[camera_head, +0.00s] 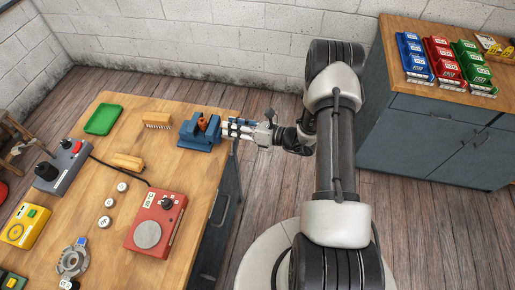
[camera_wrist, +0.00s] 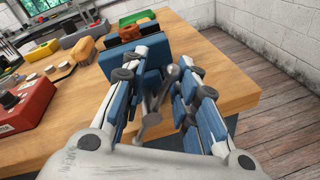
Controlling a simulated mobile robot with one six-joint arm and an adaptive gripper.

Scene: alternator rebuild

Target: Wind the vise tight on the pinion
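The blue vise (camera_head: 195,137) sits at the right edge of the wooden bench; it also shows in the wrist view (camera_wrist: 150,50). A small orange-brown part, apparently the pinion (camera_head: 202,124), stands between its jaws. My gripper (camera_head: 230,129) is at the vise's right side, pointing at its screw end. In the wrist view its two blue-padded fingers (camera_wrist: 168,80) stand apart, with the vise's grey metal handle (camera_wrist: 154,118) between them. The handle looks tilted and close to the right finger; I cannot tell whether they touch.
A grey cabinet (camera_head: 430,135) with coloured bins stands at the right. The floor between is clear.

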